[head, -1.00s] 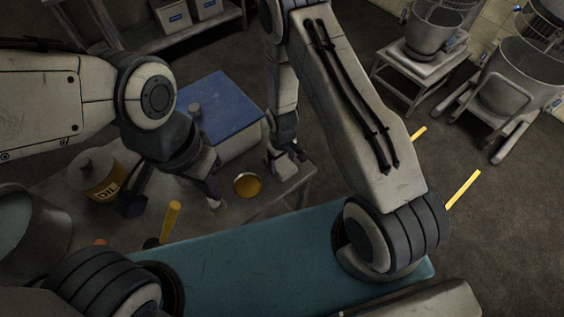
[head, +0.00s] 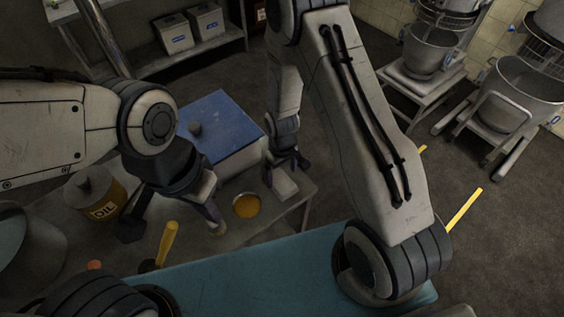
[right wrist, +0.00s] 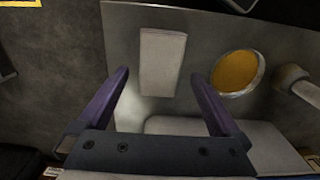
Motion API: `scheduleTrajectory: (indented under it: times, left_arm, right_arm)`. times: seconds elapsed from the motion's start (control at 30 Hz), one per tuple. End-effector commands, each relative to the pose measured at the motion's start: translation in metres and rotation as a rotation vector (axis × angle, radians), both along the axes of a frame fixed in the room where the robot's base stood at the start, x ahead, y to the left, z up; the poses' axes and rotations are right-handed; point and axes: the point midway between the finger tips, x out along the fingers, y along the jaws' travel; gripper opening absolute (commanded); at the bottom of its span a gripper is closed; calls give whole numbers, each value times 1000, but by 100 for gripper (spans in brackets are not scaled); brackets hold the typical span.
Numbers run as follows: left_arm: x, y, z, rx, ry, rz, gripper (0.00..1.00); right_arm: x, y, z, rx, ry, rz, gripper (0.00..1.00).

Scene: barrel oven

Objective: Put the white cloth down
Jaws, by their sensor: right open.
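The white cloth (head: 285,182) is a small folded pad lying flat on the grey table (head: 268,212), near its right edge. In the right wrist view the cloth (right wrist: 162,62) lies beyond my fingertips. My right gripper (head: 286,166) is just behind the cloth in the head view. In the wrist view its two purple-dark fingers (right wrist: 158,80) are wide apart with nothing between them. My left gripper (head: 172,212) is over the table to the left, partly hidden by its own wrist; its jaw state is unclear. A pale cylindrical thing (head: 213,213) is beside it.
A round dish of yellow-orange stuff (head: 247,205) is left of the cloth. A white box with a blue top (head: 220,125) stands behind. An oil can (head: 103,198), a yellow handle (head: 168,242) and a large pot (head: 25,230) are left.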

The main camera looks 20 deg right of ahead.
Motion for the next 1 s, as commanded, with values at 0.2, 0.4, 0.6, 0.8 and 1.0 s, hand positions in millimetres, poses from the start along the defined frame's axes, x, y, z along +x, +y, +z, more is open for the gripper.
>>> scheduleTrajectory:
  times: [0.2,0.4,0.6,0.8,1.0]
  left_arm:
    - [0,0,-8,0,0,-1,0]
    - [0,0,-11,0,0,-1,0]
    - [0,0,-11,0,0,-1,0]
    - [0,0,-11,0,0,-1,0]
    - [0,0,-11,0,0,-1,0]
  right_arm:
    - [1,0,41,1,-4,0,100]
    - [0,0,64,0,0,0,100]
    - [-8,15,93,5,-9,21,100]
    - [-60,62,172,28,-26,101,100]
    - [-140,85,233,62,-24,187,100]
